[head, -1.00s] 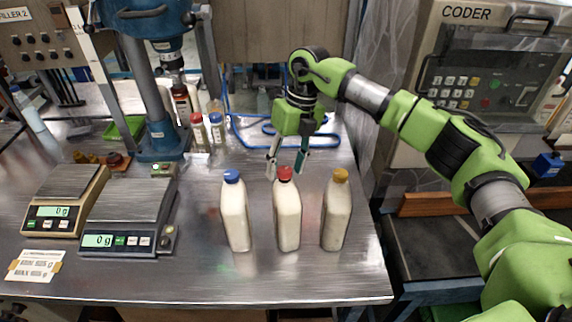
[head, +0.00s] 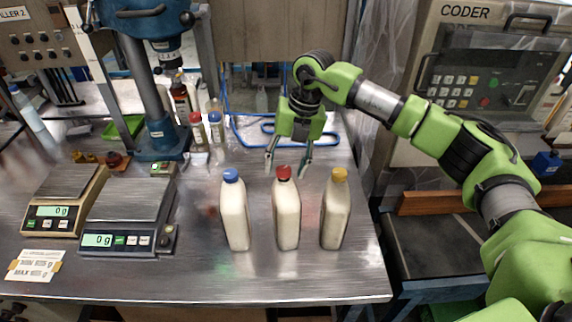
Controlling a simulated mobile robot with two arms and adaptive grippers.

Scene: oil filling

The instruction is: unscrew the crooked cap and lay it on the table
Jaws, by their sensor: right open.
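Three cream-coloured bottles stand upright in a row on the metal table (head: 300,282). The left bottle (head: 235,215) has a blue cap (head: 231,175). The middle bottle (head: 286,218) has a red cap (head: 284,172), which looks slightly tilted. The right bottle (head: 335,215) has a yellow cap (head: 339,175). My right gripper (head: 287,168) is open, pointing down, with its fingers spread either side of and just behind the red cap. I cannot tell whether it touches the cap. My left gripper is not in view.
Two scales (head: 128,212) (head: 62,196) stand at the left. A blue drill-press-like stand (head: 160,138) and small bottles with red and blue caps (head: 215,127) are behind. A blue hose lies at the back. The table front is clear.

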